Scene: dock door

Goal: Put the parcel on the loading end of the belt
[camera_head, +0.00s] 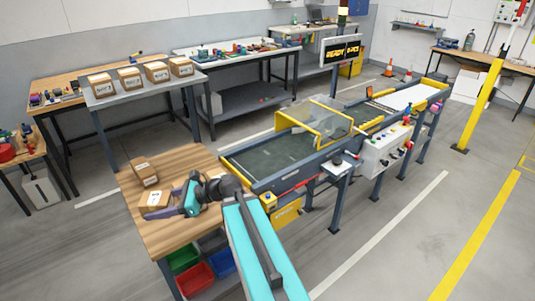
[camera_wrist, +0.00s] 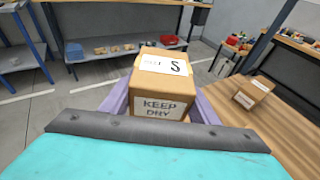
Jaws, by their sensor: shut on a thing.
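My gripper (camera_head: 160,206) is shut on a brown parcel (camera_head: 154,197) over the left part of the wooden table. In the wrist view the held parcel (camera_wrist: 163,82) sits between the purple fingers, with an "S" label on top and a "KEEP DRY" label on the side facing me. Whether its underside touches the table is hidden. The belt (camera_head: 262,158) is dark green, and its near end lies just right of the table. That end is bare.
A second parcel (camera_head: 145,173) lies on the wooden table (camera_head: 190,160), just behind the held one. A clear guard with yellow frame (camera_head: 315,120) covers the belt's middle. A control box (camera_head: 388,148) juts from its front side. Several parcels stand on a grey table (camera_head: 145,90) behind.

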